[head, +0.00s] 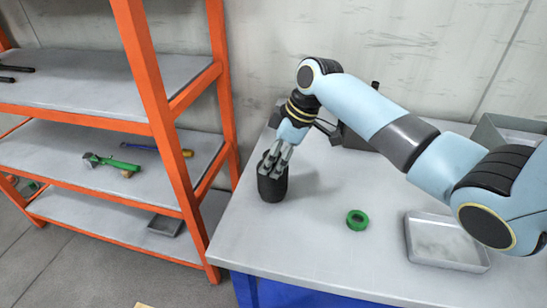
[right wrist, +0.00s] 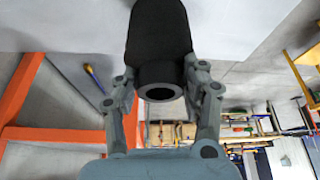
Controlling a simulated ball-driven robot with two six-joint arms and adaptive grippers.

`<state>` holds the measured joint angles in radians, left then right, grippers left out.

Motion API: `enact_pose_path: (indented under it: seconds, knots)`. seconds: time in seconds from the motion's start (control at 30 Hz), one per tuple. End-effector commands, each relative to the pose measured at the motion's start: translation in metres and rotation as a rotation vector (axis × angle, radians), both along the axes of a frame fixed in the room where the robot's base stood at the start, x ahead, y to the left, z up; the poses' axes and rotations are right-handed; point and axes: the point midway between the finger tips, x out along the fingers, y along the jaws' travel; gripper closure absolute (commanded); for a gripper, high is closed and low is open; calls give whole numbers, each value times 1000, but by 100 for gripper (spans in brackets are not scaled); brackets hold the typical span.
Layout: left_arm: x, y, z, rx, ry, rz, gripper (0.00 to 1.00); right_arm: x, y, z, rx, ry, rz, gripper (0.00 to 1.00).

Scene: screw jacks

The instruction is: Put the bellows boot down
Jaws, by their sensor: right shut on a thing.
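The bellows boot (head: 271,189) is a black, roughly cylindrical piece near the left end of the table (head: 315,255). My right gripper (head: 274,160) reaches down over it and is shut on its upper part. In the right wrist view the boot (right wrist: 158,35) sits between the two fingers, its narrower open neck facing the palm. The boot looks upright and at or very near the table top; I cannot tell whether it touches. My left gripper is not in view.
A green ring (head: 357,220) lies on the table to the boot's right. A shallow metal tray (head: 412,250) is farther right. A dark object (head: 352,138) stands behind my forearm. An orange-framed shelf (head: 160,130) rises just left of the table.

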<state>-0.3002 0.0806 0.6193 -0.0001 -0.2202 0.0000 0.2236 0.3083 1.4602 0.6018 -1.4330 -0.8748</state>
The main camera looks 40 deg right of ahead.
Motion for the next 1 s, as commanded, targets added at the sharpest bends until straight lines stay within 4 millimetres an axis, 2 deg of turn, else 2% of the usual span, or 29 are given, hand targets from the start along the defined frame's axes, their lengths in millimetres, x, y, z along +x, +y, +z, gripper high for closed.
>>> enact_pose_path:
  seconds: [0.1, 0.13, 0.3, 0.53, 0.67, 0.77, 1.0]
  knots:
    - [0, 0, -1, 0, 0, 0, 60, 0, 0, -3, 1, 1, 0, 93]
    - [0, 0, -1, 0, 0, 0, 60, 0, 0, -2, 0, 1, 0, 54]
    - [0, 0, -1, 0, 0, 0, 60, 0, 0, -2, 1, 1, 0, 34]
    - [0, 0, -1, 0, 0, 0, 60, 0, 0, -2, 0, 0, 0, 34]
    - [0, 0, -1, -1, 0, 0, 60, -1, -3, 6, -1, -1, 1, 34]
    - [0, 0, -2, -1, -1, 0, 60, -6, -8, 21, -3, -2, 1, 34]
    - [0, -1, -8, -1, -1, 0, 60, -20, -24, 72, -5, -4, 2, 34]
